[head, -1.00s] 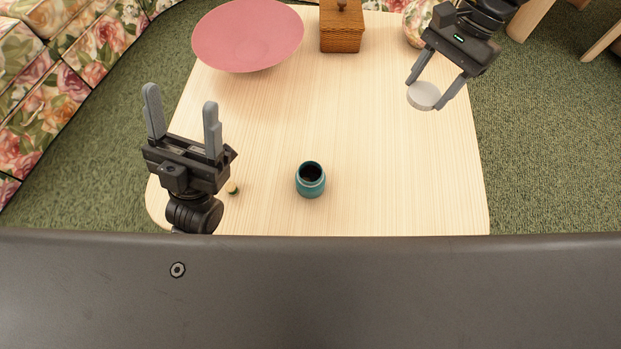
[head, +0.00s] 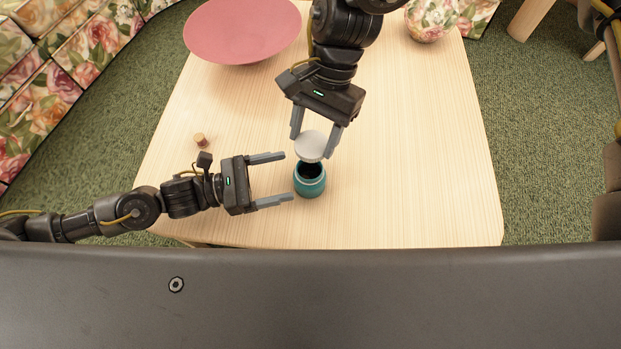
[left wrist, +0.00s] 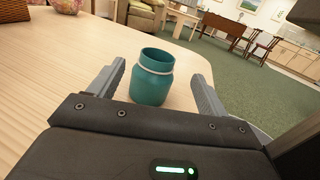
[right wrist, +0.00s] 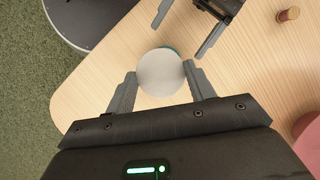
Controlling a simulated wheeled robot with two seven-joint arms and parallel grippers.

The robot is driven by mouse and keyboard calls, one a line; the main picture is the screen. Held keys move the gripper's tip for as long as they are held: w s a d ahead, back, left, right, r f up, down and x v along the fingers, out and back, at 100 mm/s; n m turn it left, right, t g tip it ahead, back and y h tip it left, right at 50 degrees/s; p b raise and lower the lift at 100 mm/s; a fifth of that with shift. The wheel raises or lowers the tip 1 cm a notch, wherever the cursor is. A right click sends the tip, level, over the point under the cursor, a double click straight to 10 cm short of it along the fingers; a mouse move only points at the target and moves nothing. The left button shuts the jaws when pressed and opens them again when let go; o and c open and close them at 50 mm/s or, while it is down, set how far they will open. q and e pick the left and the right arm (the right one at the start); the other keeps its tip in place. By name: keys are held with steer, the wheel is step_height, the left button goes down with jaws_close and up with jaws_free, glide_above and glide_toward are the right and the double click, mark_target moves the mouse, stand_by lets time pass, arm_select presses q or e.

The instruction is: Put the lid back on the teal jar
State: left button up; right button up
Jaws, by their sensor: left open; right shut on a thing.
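The teal jar (head: 310,181) stands upright and uncovered near the table's front edge, its dark mouth visible. In the left wrist view the jar (left wrist: 153,80) stands between the spread fingers, a little beyond them. My left gripper (head: 283,176) is open beside the jar, its fingers pointing right toward it. My right gripper (head: 314,146) is shut on the round pale lid (head: 311,145) and holds it just behind the jar's mouth in the head view. In the right wrist view the lid (right wrist: 161,72) hides nearly all of the jar; a teal sliver (right wrist: 172,48) shows behind it.
A pink bowl (head: 242,30) sits at the table's back left. A floral round vase (head: 431,20) stands at the back right. The table's right side (head: 430,150) is clear.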

mark_target(297, 173)
arm_select(q)
steer(key=shift+a+f+m, duration=0.2)
steer(key=shift+f+m, duration=0.1)
arm_select(e)
steer(key=shift+s+a, duration=0.15)
arm_select(q)
steer(key=shift+x, duration=3.8)
steer(key=c, duration=1.5)
arm_select(e)
steer(key=shift+f, duration=0.1)
arm_select(q)
steer(key=shift+o, duration=0.2)
arm_select(e)
steer(key=shift+f, duration=2.45)
arm_select(q)
steer(key=shift+f, duration=0.1)
arm_select(e)
steer(key=shift+s, duration=0.1)
steer(key=shift+f, duration=0.9)
